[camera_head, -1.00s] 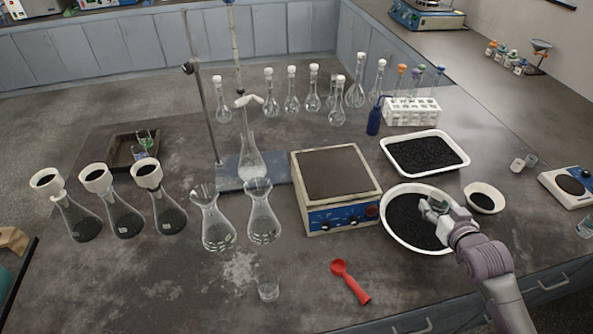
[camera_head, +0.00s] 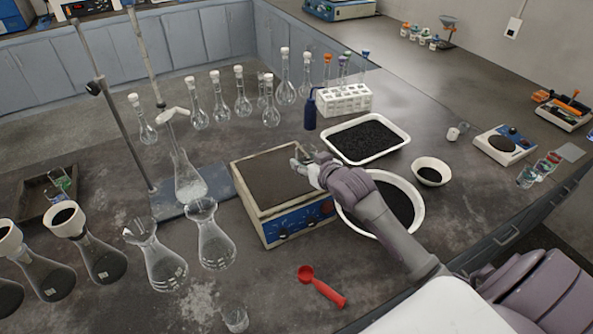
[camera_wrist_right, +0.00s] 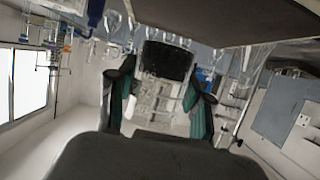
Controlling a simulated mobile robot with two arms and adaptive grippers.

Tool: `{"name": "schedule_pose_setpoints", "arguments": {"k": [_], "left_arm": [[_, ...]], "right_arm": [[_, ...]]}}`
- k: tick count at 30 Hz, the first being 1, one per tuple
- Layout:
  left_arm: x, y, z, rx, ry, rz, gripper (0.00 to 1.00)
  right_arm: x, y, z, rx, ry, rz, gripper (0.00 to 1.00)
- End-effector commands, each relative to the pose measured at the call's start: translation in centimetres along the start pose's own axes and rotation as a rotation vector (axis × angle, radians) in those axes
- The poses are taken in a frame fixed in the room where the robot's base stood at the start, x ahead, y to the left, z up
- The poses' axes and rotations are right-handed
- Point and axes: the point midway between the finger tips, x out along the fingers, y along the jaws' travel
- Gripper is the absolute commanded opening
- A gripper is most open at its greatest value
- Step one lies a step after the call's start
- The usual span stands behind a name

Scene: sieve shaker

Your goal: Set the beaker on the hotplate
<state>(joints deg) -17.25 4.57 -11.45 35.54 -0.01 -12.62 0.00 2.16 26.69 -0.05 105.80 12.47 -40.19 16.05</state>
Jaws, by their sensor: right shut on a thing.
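The hotplate (camera_head: 262,184), a squat box with a brown top and a blue front panel, stands mid-bench in the head view. My right gripper (camera_head: 305,168) is above its right part. In the right wrist view, the gripper (camera_wrist_right: 162,108) is shut on a clear glass beaker (camera_wrist_right: 158,98) between its teal pads. The beaker is small and partly hidden by the fingers in the head view. I cannot tell whether it touches the plate. My left gripper is not in view.
A white bowl (camera_head: 414,222) and a tray (camera_head: 404,133) of black granules lie right of the hotplate. Conical flasks (camera_head: 216,249) stand at left and front. A red scoop (camera_head: 322,289) and a small clear beaker (camera_head: 235,319) are in front. A stand (camera_head: 128,130) rises behind.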

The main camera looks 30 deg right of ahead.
Motion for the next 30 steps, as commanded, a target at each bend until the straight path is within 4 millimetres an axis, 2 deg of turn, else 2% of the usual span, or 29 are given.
{"name": "schedule_pose_setpoints", "arguments": {"k": [3, 8, 15, 29, 30], "left_arm": [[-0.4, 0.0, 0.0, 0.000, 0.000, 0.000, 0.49], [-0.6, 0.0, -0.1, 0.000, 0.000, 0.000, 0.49], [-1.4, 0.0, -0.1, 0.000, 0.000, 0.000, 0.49], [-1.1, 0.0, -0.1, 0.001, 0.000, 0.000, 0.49], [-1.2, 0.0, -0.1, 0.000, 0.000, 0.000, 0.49]], "right_arm": [[1.5, -0.9, 0.2, 0.002, 0.002, 0.001, 0.12], [2.3, -1.4, 0.7, 0.000, 0.001, 0.000, 0.12], [3.5, -1.4, 3.7, 0.001, -0.001, 0.000, 0.12], [3.9, -1.4, 4.6, 0.000, 0.001, 0.000, 0.12], [3.9, -1.4, 4.6, 0.000, 0.001, 0.001, 0.55]]}}
